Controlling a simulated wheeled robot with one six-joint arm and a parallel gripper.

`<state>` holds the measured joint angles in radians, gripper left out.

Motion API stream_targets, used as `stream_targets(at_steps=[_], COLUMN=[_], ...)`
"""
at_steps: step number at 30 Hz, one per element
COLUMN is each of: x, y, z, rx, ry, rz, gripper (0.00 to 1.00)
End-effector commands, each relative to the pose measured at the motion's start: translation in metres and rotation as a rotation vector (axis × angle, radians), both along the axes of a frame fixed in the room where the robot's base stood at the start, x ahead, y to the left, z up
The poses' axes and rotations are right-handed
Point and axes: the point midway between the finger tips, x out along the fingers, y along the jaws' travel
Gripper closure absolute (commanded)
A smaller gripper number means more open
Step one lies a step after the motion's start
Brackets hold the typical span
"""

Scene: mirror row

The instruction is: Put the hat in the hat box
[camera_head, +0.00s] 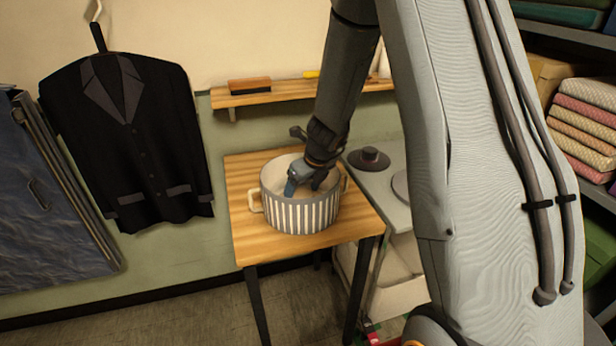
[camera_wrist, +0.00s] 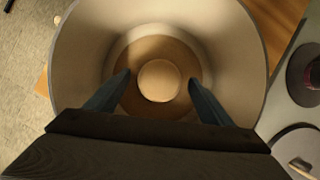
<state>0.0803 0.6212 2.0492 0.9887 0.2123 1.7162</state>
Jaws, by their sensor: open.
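The round box (camera_head: 300,216) with grey and white stripes stands open and upright on a wooden table. Its pale inner wall (camera_wrist: 88,48) fills much of the wrist view. A round tan top with a wider brown ring, which looks like a hat (camera_wrist: 160,80), lies at the bottom inside. My gripper (camera_head: 303,186) reaches down into the box mouth. In the wrist view its blue fingers stand open, apart, one on each side of the tan top. Whether they touch the hat I cannot tell. The head view hides the box floor.
A dark hat (camera_head: 369,159) with a reddish band and a grey round lid (camera_head: 401,188) sit on the grey surface at right. The wooden table (camera_head: 248,180) has bare margins. A wall shelf (camera_head: 262,96) holds a brush. A dark jacket (camera_head: 130,140) hangs at left.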

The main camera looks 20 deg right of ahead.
Motion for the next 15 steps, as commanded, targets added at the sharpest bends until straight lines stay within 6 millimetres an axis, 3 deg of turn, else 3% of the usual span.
stream_targets(at_steps=[6, 15], x=[-0.017, -0.032], y=[-0.008, -0.013], z=[0.047, 0.083], rx=[-0.001, 0.0], ry=[-0.003, 0.0], rz=[0.0, 0.001], gripper=[0.25, 0.25])
